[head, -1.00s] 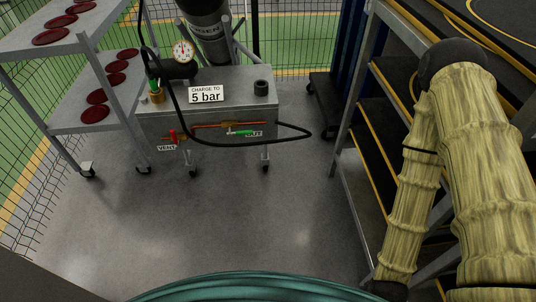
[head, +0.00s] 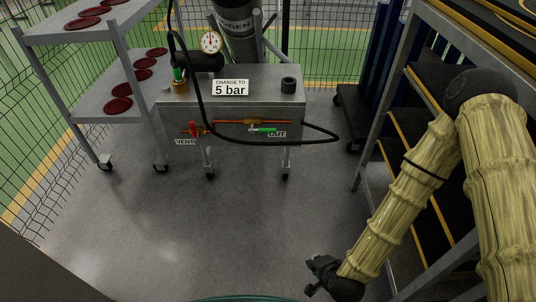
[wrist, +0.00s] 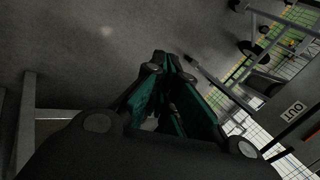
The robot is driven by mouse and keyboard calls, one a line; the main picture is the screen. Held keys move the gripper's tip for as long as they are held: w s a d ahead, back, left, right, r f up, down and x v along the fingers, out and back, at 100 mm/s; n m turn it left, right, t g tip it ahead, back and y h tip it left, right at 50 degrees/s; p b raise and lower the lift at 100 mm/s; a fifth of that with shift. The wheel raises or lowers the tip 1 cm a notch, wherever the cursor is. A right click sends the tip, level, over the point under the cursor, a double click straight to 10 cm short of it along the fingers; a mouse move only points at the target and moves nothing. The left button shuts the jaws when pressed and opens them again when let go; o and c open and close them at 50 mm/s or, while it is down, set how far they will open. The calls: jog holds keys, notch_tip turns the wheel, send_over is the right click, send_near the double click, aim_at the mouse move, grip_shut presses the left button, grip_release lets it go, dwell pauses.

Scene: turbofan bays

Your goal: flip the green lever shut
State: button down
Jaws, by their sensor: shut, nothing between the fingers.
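The green lever (head: 262,130) is on the front of a grey wheeled cart (head: 292,104), beside the OUT label (head: 277,134). It lies about level, just below an orange pipe (head: 240,121). My gripper (head: 312,290) is low at the bottom of the head view, in front of the cart and well short of the lever. In the wrist view my gripper (wrist: 170,62) shows dark green fingers shut and empty over the floor. The OUT label (wrist: 293,109) is at the right of that view; the lever cannot be made out there.
A red lever (head: 194,129) sits by the VENT label (head: 186,142). A black hose (head: 325,137) loops across the cart's front, near the green lever. A shelf cart with red discs (head: 118,105) stands left, a stepped rack (head: 380,140) right. The floor between is clear.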

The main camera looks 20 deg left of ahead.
aim_at(267, 130)
jog(key=w+a+r+m+t+y+b, duration=0.1)
jog(key=w+a+r+m+t+b, duration=0.2)
jog(key=w+a+m, duration=0.4)
jog(key=w+a+r+m+t+y+b, duration=0.1)
jog(key=w+a+m+t+b, duration=0.25)
jog(key=w+a+b, duration=0.35)
jog(key=w+a+r+m+t+b, duration=0.4)
jog(key=a+r+m, duration=0.4)
jog(key=m, duration=0.4)
jog(key=shift+w+r+t+h, duration=0.4)
jog(key=shift+w+r+t, duration=0.15)
jog(key=shift+w+r, duration=0.25)
jog(key=shift+a, duration=0.1)
jog(key=w+a+r+b, duration=0.2)
jog(key=w+a+r, duration=0.1)
jog(key=w, duration=0.7)
jog(key=shift+w+r, duration=0.15)
jog(key=shift+r, duration=0.55)
